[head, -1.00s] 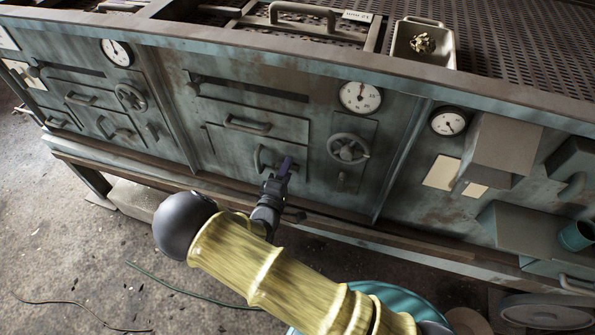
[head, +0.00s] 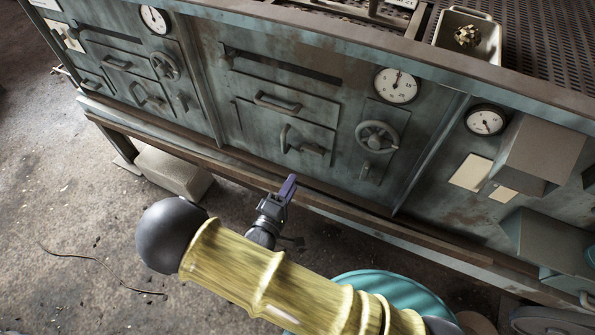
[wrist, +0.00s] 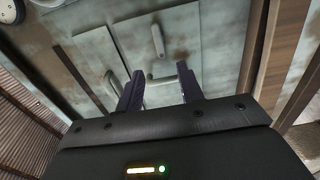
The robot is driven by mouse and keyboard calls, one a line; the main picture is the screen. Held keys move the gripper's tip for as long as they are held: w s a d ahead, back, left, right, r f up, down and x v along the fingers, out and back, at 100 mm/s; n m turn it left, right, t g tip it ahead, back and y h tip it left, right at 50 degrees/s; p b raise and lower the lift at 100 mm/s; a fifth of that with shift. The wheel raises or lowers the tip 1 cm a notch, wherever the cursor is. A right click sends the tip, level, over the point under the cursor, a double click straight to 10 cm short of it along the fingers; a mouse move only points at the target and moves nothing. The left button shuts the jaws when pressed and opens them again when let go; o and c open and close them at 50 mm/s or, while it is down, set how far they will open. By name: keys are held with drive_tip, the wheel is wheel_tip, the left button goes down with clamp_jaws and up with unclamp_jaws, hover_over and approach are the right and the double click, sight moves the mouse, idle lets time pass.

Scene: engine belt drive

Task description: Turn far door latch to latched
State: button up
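In the head view, the middle door on the grey-green cabinet has a curved handle (head: 285,139) and a short latch bar (head: 313,149) pointing right, roughly level. In the wrist view, the latch bar (wrist: 165,77) shows between and beyond my fingers, with the handle (wrist: 112,86) to its left. My gripper (head: 288,186) is in front of the cabinet, below that door in the head view, with clear space to the latch. Its two purple fingers (wrist: 160,88) are apart with nothing between them. I cannot tell the latch's state.
A handwheel (head: 376,136) and a small lever (head: 365,171) are right of the door. A similar bay with its own handwheel (head: 165,66) is farther left. A rail (head: 240,172) runs along the cabinet's base. A grey block (head: 173,172) lies on the floor, left.

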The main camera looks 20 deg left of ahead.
drive_tip(key=s, duration=0.5)
drive_tip(key=shift+s+a, duration=0.1)
drive_tip(key=shift+a, duration=0.05)
idle(0.4)
